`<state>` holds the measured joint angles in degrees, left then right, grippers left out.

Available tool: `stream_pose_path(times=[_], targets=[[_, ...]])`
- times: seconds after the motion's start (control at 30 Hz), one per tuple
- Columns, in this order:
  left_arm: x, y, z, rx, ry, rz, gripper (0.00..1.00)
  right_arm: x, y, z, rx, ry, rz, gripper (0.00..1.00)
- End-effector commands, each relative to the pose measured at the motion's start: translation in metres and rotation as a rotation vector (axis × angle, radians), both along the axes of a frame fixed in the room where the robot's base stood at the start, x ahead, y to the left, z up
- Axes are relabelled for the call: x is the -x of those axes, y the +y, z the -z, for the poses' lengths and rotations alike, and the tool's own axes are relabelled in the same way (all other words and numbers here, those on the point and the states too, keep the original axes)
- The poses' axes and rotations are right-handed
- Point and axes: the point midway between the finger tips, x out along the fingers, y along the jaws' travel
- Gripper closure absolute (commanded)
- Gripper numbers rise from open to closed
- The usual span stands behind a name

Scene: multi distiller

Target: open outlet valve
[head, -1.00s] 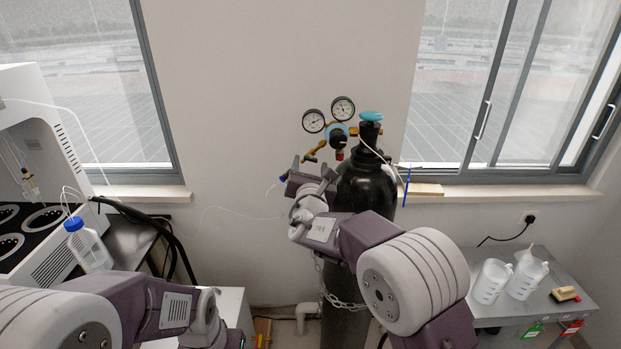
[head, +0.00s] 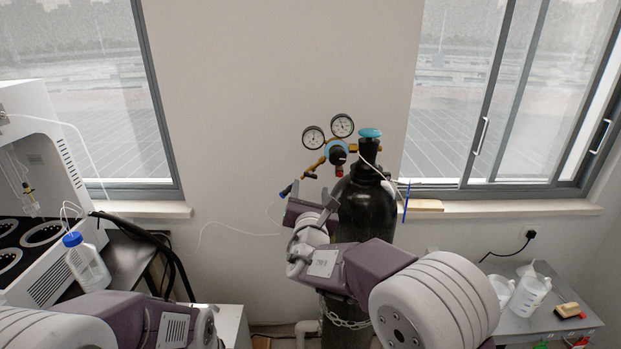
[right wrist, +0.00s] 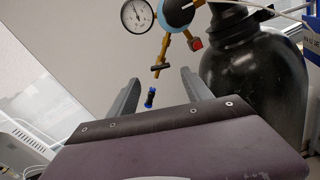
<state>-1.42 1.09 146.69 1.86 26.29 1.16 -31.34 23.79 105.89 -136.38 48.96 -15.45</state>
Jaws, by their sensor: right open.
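The gas regulator (head: 338,152) is brass with a blue ring and two round gauges, beside the neck of the black cylinder (head: 365,208). Its outlet branch runs down-left to a small valve handle (head: 310,173), a brass crossbar with dark ends in the right wrist view (right wrist: 160,68). A blue-and-black tube fitting (right wrist: 150,97) shows below it. My right gripper (head: 309,192) is just below the outlet branch. In the right wrist view, its fingers (right wrist: 160,78) are apart, with the handle between and slightly beyond their tips, no contact visible. My left gripper is out of view; only its arm shows.
A blue hand wheel (head: 370,133) tops the cylinder, and a chain (head: 345,322) crosses it low down. Thin white tubing (head: 240,232) hangs left of my right gripper. A side table (head: 545,318) with jugs stands right. The wall left of the regulator is clear.

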Motion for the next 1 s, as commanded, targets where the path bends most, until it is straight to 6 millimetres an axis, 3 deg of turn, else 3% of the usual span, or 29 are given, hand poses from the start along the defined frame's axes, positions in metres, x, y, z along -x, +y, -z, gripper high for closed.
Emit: stream_pose_path(times=[0.1,0.3,0.67,0.9,1.0], targets=[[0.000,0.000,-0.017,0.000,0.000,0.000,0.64,-0.027,-0.001,-0.005,0.002,0.002,0.003,0.42],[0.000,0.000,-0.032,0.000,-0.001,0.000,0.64,-0.062,-0.001,-0.004,0.001,0.001,0.001,0.42],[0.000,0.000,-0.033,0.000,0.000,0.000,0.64,-0.073,0.000,0.000,0.001,0.000,0.000,0.42],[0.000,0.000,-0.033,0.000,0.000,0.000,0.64,-0.073,0.000,0.000,0.001,0.001,0.000,1.00],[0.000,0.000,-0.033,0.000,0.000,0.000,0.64,-0.073,0.000,0.000,0.002,0.001,0.000,1.00]])
